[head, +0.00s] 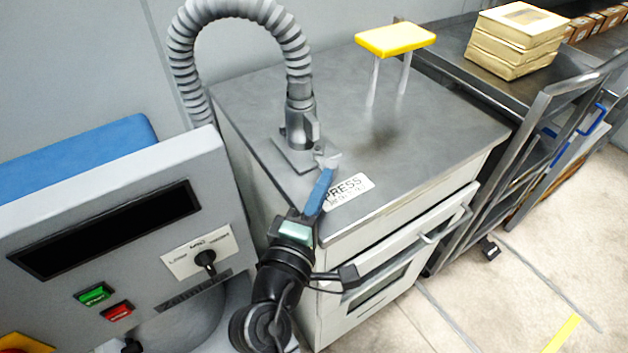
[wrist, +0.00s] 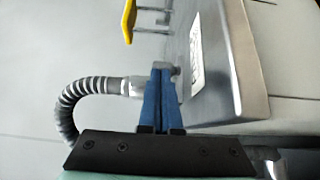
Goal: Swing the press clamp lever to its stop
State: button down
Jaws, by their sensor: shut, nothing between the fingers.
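The press is a grey cabinet top (head: 420,130) with a white "PRESS" label (head: 350,187); the label also shows in the wrist view (wrist: 196,55). A grey clamp fitting (head: 298,140) stands on a plate at the top's left side, under a ribbed hose. A small light-grey piece, apparently the clamp lever (head: 331,158), sticks out to the fitting's right. My gripper (head: 326,175) has blue fingers, shut and empty, with their tips at or very near this piece. In the wrist view the fingertips (wrist: 162,72) partly hide the lever; contact is unclear.
The ribbed hose (head: 240,12) arches behind the fitting. A yellow-topped stand (head: 395,40) is farther back on the press. A control panel (head: 120,225) with buttons and a knob is at left. A metal cart (head: 480,75) with stacked cream blocks stands at right.

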jog(key=shift+w+d, duration=0.1)
jog(key=shift+d, duration=0.6)
dwell(0.3)
